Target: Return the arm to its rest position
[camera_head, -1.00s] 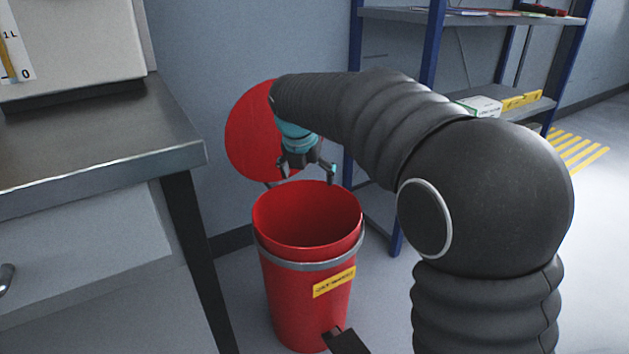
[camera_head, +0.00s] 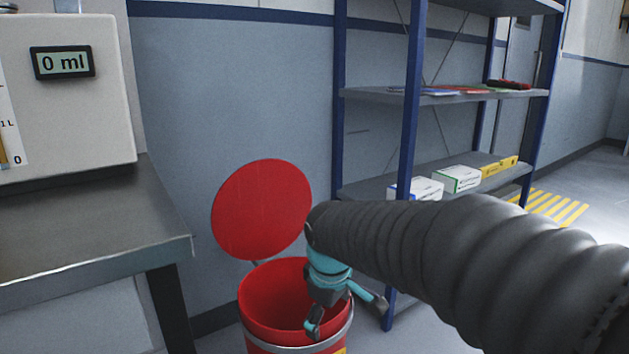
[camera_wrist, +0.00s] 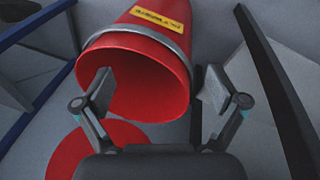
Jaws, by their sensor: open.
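My gripper (camera_head: 346,312) hangs in front of and above the mouth of the red bin in the head view, at the end of my dark ribbed arm. In the wrist view my gripper (camera_wrist: 160,92) has its two fingers spread wide with nothing between them. The red bin (camera_head: 262,290) stands open, and its round red lid (camera_head: 262,208) is tipped up behind it. The wrist view shows the bin (camera_wrist: 140,50) with its yellow label, and part of the lid (camera_wrist: 75,150). The bin's floor cannot be made out.
A metal bench (camera_head: 90,230) with a white device (camera_head: 70,110) reading "0 ml" stands at the left. A blue-framed shelf (camera_head: 410,100) holding white boxes (camera_head: 455,180) and a yellow box (camera_head: 498,165) stands behind my arm. Open floor with yellow stripes (camera_head: 555,208) lies at the right.

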